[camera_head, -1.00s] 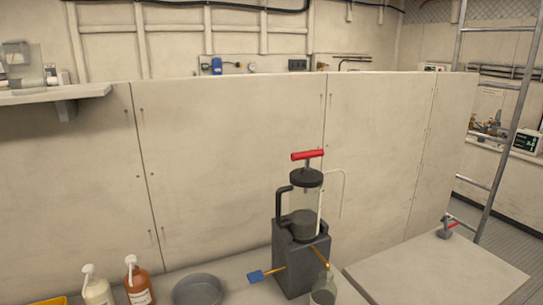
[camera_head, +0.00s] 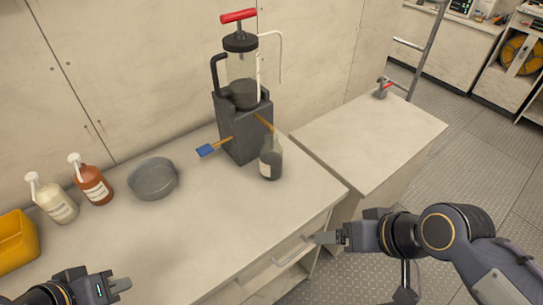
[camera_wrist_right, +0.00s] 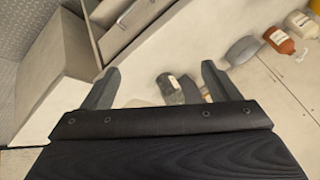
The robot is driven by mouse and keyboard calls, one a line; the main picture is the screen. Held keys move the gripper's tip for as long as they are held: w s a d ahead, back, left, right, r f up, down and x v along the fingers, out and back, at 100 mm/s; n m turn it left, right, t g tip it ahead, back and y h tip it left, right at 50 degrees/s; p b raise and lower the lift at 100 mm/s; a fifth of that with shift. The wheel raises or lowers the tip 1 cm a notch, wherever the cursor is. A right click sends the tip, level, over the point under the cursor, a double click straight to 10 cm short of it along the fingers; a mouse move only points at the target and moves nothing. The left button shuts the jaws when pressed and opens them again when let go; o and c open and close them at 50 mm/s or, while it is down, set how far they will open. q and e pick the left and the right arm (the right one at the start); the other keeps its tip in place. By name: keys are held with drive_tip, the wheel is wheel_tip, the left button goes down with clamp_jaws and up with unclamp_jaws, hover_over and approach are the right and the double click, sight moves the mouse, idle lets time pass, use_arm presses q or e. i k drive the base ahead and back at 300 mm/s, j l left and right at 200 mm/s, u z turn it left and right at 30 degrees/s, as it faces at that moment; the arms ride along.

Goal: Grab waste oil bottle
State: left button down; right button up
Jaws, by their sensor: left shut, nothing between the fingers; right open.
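The waste oil bottle (camera_head: 271,160), dark grey with a pale label, stands upright on the bench beside a dark pump stand (camera_head: 245,135), under its brass spout. It also shows in the right wrist view (camera_wrist_right: 168,86), beyond and between the fingers. My right gripper (camera_head: 322,238) is at the bench's front edge near a drawer handle, apart from the bottle; its fingers (camera_wrist_right: 158,80) are open and empty. My left gripper (camera_head: 120,286) is shut and empty over the bench at lower left, far from the bottle.
A grey round pan (camera_head: 153,180), a brown pump bottle (camera_head: 92,182), a cream pump bottle (camera_head: 52,200) and a yellow bin (camera_head: 17,241) stand along the left. A blue-handled valve (camera_head: 206,150) juts from the stand. The front bench top is clear.

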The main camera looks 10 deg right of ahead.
sight(270, 152)
drive_tip(key=i+l+u, duration=0.1)
drive_tip(key=l, duration=0.5)
drive_tip(key=i+l+u, duration=0.1)
drive_tip(key=l, duration=0.55)
drive_tip(key=i+l+u, duration=0.1)
drive_tip(key=l, duration=0.55)
drive_tip(key=i+l+u, duration=0.1)
drive_tip(key=l, duration=0.55)
drive_tip(key=l+u, duration=0.1)
drive_tip(key=u, duration=1.95)
